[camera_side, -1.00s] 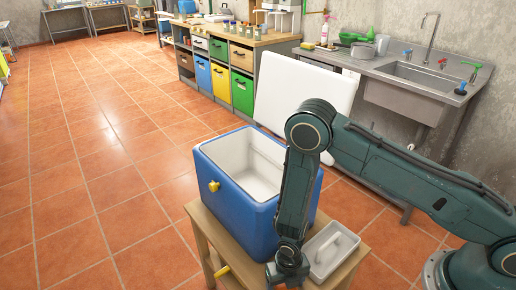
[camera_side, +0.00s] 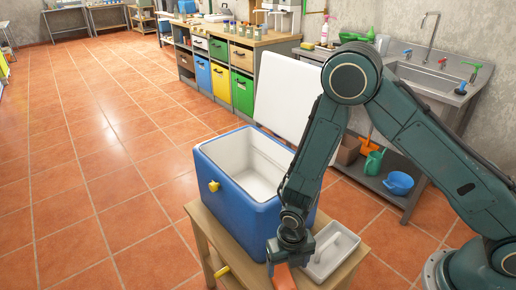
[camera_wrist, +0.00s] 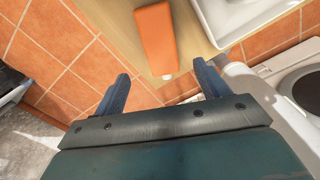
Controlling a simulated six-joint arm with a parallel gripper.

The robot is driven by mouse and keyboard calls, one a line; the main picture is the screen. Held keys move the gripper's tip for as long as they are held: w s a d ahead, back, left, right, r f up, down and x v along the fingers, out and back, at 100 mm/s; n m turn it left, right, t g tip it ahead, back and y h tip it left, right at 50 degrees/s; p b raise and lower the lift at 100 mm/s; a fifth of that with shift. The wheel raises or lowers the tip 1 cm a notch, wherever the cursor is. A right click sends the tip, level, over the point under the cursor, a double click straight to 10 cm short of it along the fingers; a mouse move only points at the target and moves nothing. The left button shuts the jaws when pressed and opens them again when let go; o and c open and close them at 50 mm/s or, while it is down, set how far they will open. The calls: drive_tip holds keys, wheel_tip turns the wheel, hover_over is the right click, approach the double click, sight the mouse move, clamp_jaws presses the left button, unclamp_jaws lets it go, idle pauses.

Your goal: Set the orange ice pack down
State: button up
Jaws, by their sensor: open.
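The orange ice pack (camera_side: 284,278) lies on the wooden table, just below my gripper (camera_side: 279,262) in the side view. In the wrist view the orange ice pack (camera_wrist: 156,40) lies flat on the tabletop, with a small white cap at its near end. My gripper (camera_wrist: 162,84) is open, its two blue fingers apart with nothing between them. The pack is beyond the fingertips and looks clear of both. Part of the pack is cut off by the lower picture edge in the side view.
A blue cooler box (camera_side: 235,205), open and white inside, stands on the wooden table (camera_side: 203,232) to the left of my arm. The table's edge is close to the pack.

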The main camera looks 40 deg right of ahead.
drive_tip(key=shift+r, duration=1)
drive_tip(key=d+r+m+t, duration=0.1)
drive_tip(key=d+r+m, duration=0.3)
drive_tip(key=r+m, duration=0.55)
drive_tip(key=d+r+m+t, duration=0.25)
drive_tip(key=r+m, duration=0.25)
drive_tip(key=r, duration=0.9)
drive_tip(key=s+d+r+m+t, duration=0.1)
drive_tip(key=s+d+r+m, duration=0.3)
drive_tip(key=s+r+m, duration=0.2)
drive_tip(key=s+d+r+m+t, duration=0.1)
drive_tip(key=s+d+r+m, duration=0.3)
drive_tip(key=s+r+m, duration=0.3)
drive_tip(key=s+m, duration=0.2)
drive_tip(key=m, duration=0.2)
drive_tip(key=shift+d, duration=0.25)
